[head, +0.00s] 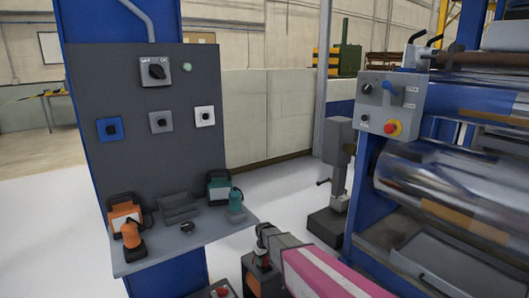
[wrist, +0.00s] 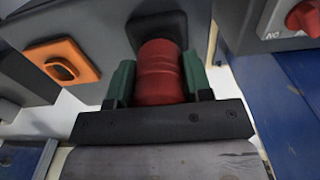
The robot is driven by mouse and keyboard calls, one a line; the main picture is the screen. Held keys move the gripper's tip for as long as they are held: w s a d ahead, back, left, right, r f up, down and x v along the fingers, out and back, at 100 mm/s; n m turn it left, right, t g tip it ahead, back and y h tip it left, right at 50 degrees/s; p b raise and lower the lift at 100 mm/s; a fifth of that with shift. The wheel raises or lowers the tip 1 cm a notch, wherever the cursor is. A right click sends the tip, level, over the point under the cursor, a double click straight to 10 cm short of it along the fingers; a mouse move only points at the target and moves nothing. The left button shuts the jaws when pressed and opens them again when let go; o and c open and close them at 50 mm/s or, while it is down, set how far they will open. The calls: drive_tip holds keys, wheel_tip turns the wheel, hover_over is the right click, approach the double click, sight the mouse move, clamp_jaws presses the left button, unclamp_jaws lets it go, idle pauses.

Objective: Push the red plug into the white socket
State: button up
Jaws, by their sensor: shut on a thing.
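The red plug (wrist: 160,72) fills the space between the two green fingers of my gripper (wrist: 158,84) in the wrist view. Its far end meets a dark square holder or socket (wrist: 157,28) on a grey face. I cannot tell whether it is inserted there or just in front. In the head view my gripper (head: 264,236) is low, right of the shelf, and the plug cannot be made out. The white socket (head: 205,116) is high on the grey panel's right side, well above and left of my gripper. It looks empty.
A grey socket (head: 160,122) and a blue socket (head: 109,129) sit left of the white one. Orange and green devices stand on the shelf (head: 150,259). An orange socket (wrist: 64,64) and a red switch (wrist: 304,17) flank the plug. A roller machine (head: 450,185) stands right.

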drive_tip(key=shift+r, duration=2.15)
drive_tip(key=shift+c, duration=0.5)
drive_tip(key=shift+r, duration=0.25)
drive_tip(key=shift+r, duration=0.2)
